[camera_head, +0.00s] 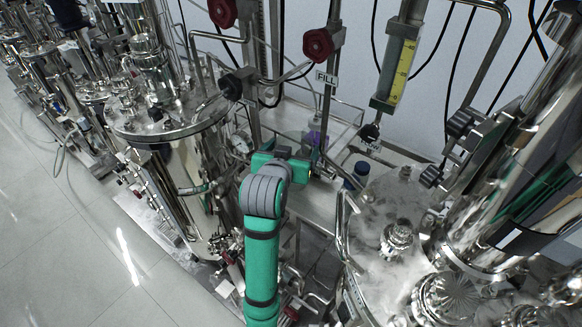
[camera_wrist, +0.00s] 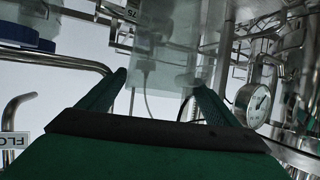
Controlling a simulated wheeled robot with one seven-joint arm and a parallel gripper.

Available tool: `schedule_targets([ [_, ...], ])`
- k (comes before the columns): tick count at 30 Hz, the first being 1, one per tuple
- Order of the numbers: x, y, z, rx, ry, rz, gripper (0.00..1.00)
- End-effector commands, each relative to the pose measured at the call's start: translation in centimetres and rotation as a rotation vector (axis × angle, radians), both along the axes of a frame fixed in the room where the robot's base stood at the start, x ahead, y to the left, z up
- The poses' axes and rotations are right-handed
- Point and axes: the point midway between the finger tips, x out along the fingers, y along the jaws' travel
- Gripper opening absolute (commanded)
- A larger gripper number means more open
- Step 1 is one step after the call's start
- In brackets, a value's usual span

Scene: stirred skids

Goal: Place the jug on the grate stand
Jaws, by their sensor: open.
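In the wrist view a pale translucent vessel (camera_wrist: 170,50), which looks like the jug, stands beyond and between the two fingers of my gripper (camera_wrist: 160,78). The fingers are spread, with the vessel's near end at their tips. I cannot tell whether they touch it. In the head view my green arm reaches to the shelf area at the middle, and my gripper (camera_head: 318,168) is small and partly hidden there. I cannot make out the grate stand with certainty.
A blue-capped bottle (camera_head: 357,175) stands right of my gripper. Steel tanks crowd both sides, the left one with a broad lid (camera_head: 165,125). Pipes and red valve knobs (camera_head: 318,43) hang above. A round gauge (camera_wrist: 253,104) is close at right in the wrist view. Open floor (camera_head: 75,225) lies left.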

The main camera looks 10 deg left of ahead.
Motion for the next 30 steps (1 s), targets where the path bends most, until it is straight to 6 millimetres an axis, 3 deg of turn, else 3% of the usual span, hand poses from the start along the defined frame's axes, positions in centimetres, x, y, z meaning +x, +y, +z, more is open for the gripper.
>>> schedule_targets([
  [7, 0.2, 0.0, -0.1, 0.000, 0.000, 0.000, 0.84],
  [12, 0.1, 0.0, 0.0, 0.000, 0.000, 0.000, 0.44],
  [14, 0.1, 0.0, 0.0, 0.000, -0.001, 0.000, 0.33],
  [23, 0.2, 0.0, 0.5, 0.001, -0.002, -0.001, 0.33],
  [30, 0.2, 0.0, 3.0, 0.002, -0.005, -0.002, 0.33],
])
